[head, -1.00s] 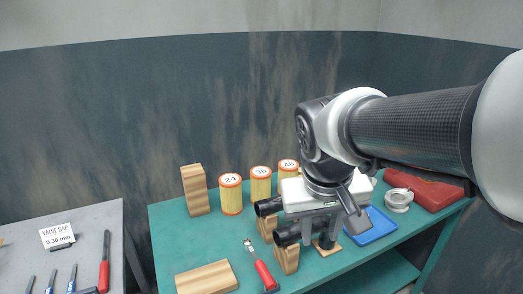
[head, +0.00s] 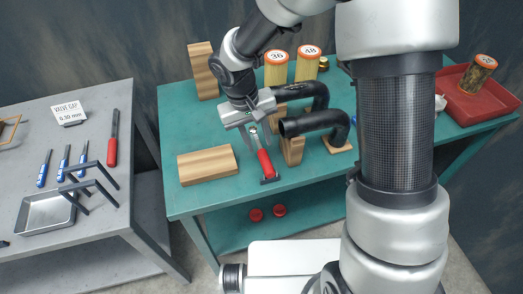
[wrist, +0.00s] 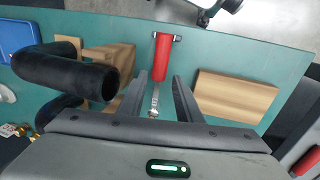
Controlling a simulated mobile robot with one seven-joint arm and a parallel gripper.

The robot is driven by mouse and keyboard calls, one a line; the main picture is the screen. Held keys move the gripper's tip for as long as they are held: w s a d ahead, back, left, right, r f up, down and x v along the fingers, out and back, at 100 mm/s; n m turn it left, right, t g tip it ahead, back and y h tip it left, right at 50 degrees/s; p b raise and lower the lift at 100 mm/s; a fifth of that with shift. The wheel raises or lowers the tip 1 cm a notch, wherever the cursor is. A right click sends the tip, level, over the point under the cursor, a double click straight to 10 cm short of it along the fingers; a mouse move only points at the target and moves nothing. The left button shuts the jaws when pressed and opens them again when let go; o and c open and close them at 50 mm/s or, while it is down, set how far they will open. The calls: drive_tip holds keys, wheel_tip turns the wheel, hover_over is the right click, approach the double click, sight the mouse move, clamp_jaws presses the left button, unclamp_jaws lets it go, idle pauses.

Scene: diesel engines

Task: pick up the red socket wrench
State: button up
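The red socket wrench (head: 265,162) lies on the green table, with its red handle toward the front edge and its metal head toward the back. In the wrist view its red handle (wrist: 162,57) points up the picture and its metal shaft runs down between my fingers. My gripper (head: 256,134) is open and empty, above the metal end of the wrench. In the wrist view the two fingers (wrist: 160,80) stand on either side of the shaft, apart from it. The height gap is hard to judge. In the head view the gripper partly hides the wrench's head.
Black curved pipes (head: 325,121) on wooden blocks stand close right of the wrench. A wooden block (head: 207,164) lies to its left. Numbered yellow cylinders (head: 276,70) stand behind. A grey table (head: 85,210) at left holds several tools, including a red-handled one (head: 112,150).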

sight(263, 154)
drive_tip(key=f, duration=0.3)
drive_tip(key=d+f, duration=0.1)
drive_tip(key=f, duration=0.4)
drive_tip(key=shift+w+d+f, duration=0.3)
drive_tip(key=shift+w, duration=0.05)
clamp_jaws()
